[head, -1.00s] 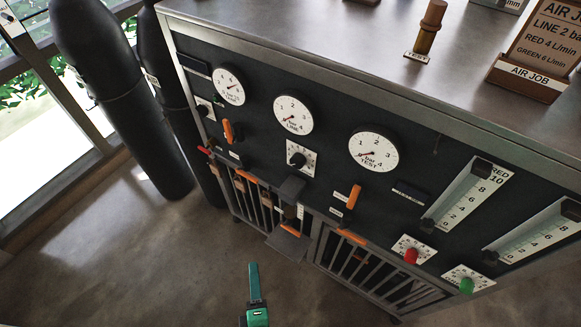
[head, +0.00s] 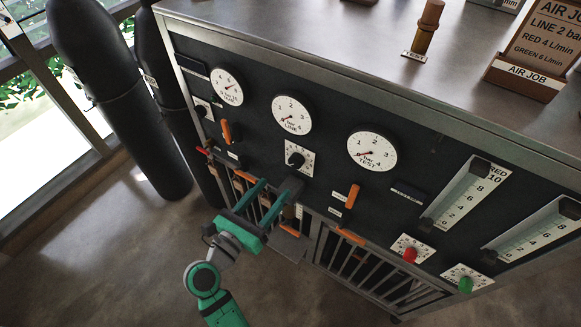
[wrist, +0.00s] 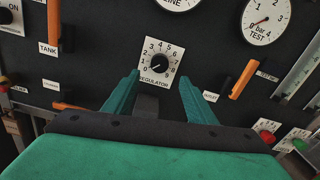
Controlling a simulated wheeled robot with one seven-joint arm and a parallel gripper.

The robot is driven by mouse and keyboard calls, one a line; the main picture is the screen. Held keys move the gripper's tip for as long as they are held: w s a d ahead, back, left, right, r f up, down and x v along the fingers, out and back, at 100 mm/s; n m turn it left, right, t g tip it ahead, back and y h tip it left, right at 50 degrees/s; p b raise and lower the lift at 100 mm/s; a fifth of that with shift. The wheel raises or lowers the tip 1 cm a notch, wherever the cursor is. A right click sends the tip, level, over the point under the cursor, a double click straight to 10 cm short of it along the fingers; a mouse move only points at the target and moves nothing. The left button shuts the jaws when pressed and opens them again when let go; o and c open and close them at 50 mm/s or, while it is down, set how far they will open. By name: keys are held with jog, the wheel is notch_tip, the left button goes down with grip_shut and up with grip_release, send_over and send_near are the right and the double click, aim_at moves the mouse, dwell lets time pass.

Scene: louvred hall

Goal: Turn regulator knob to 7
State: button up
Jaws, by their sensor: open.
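In the head view the knob (head: 295,160) sits on the dark panel below the LINE gauge (head: 291,115), whose needle is low. My gripper (wrist: 160,85) is open and empty, its two teal fingers apart below and either side of the dial plate in the wrist view. In the head view my gripper (head: 276,188) is in front of the panel, below and left of the knob, apart from it.
A dark block (head: 289,189) juts out below the knob, close to the fingers. Orange levers stand left (head: 227,131) and right (head: 352,196) of it. The TEST gauge (head: 372,152) is to the right. Red (head: 410,255) and green (head: 466,285) knobs are lower right.

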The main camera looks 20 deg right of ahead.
aim_at(294, 164)
jog(key=x, duration=1)
jog(key=c, duration=1)
